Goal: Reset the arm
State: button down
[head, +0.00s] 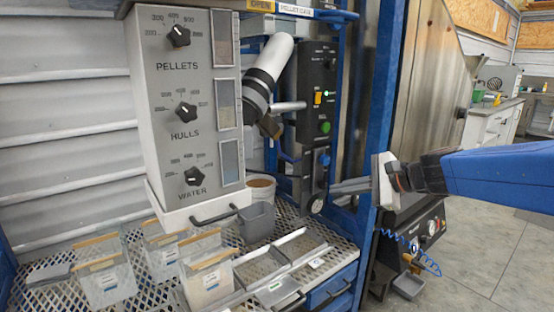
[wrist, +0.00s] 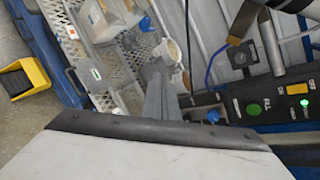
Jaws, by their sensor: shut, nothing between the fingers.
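My blue arm reaches in from the right in the head view. My gripper (head: 334,188) points left, its grey fingers shut and empty, level with the lower part of the black control panel (head: 319,75). In the wrist view my gripper (wrist: 158,72) shows as closed grey fingers above the mesh shelf. The fingertips look close to the panel in the head view; I cannot tell whether they touch it. The panel carries a green button (head: 324,127), which also shows in the wrist view (wrist: 254,109), a lit green lamp and a blue knob (head: 324,159).
The grey hopper (head: 185,110) with pellets, hulls and water dials hangs at the left. Clear bags (head: 106,280), a grey cup (head: 257,221) and trays stand on the mesh shelf (head: 335,243). Open floor lies right.

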jog(key=s+d+f+n+g+h, duration=0.1)
jog(key=s+f+n+h, duration=0.1)
jog(key=s+f+n, duration=0.5)
jog(key=s+d+f+n+g+h, duration=0.2)
jog(key=s+h, duration=0.1)
jog(key=s, duration=0.8)
jog(key=s+d+f+n+h, duration=0.5)
jog(key=s+d+f+n, duration=0.1)
jog(key=s+d+n, duration=0.1)
jog(key=s+d, duration=0.1)
jog(key=s, duration=0.1)
jog(key=shift+s+d, duration=0.35)
jog(key=shift+s, duration=0.05)
